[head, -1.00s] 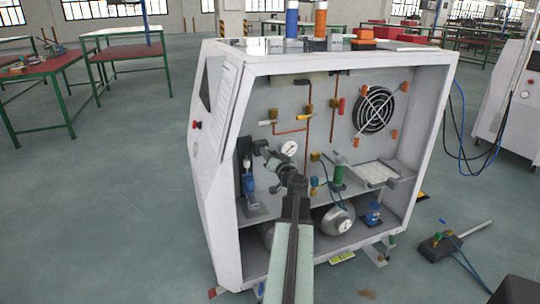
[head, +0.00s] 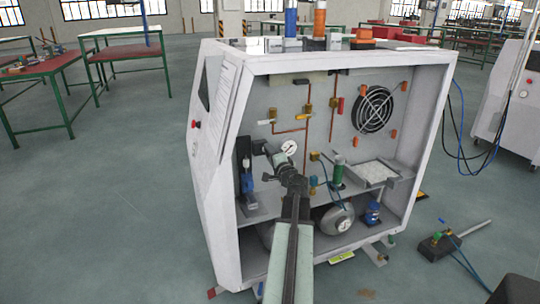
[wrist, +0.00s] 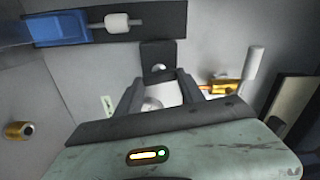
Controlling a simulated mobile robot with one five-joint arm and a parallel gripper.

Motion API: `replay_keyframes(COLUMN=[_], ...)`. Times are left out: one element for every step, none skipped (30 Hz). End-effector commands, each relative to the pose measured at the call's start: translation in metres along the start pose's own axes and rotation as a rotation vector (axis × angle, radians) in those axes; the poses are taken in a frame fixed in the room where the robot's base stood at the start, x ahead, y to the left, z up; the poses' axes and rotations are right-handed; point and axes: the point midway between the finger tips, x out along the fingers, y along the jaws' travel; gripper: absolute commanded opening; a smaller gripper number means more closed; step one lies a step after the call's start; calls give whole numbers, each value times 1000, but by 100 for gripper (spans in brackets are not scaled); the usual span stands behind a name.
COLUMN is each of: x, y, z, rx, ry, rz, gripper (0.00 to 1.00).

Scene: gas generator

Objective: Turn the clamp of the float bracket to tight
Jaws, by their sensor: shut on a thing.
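The float bracket (head: 243,150) is a dark upright strip on the left inner wall of the cabinet, with a blue part (head: 247,182) on it. In the wrist view the dark bracket strip (wrist: 163,20) runs across the top, with the blue part (wrist: 60,28) and a white knob (wrist: 117,22) on it. A dark block with a round bright spot, seemingly the clamp (wrist: 160,62), sits below the strip. My gripper (wrist: 160,84) is shut on this block, one finger on each side. In the head view my gripper (head: 261,147) is beside the bracket; its fingertips are too small to make out.
The white cabinet (head: 221,170) surrounds my arm on its sides. A pressure gauge (head: 289,147) is close to my wrist. The floor left of the cabinet is clear.

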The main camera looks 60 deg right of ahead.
Motion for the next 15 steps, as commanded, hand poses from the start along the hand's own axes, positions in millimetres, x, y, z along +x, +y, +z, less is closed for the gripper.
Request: replay_keyframes(x=[0, 0, 0, 0, 0, 0, 0, 0, 0, 0, 0, 0, 0, 0, 0], y=[0, 0, 1, 1, 1, 1, 1, 1, 1, 1, 1, 1, 1, 1, 1], z=[0, 0, 0, 0, 0, 0, 0, 0, 0, 0, 0, 0, 0, 0, 0], rx=[28, 47, 69, 85, 100, 117, 130, 141, 154, 163, 171, 179, 185, 190, 195], ry=[1, 1, 1, 1, 1, 1, 1, 1, 1, 1, 1, 1, 1, 1, 1], rz=[0, 0, 0, 0, 0, 0, 0, 0, 0, 0, 0, 0, 0, 0, 0], gripper=[5, 5, 5, 5, 5, 5, 5, 5, 5, 5, 5, 5, 5, 5, 5])
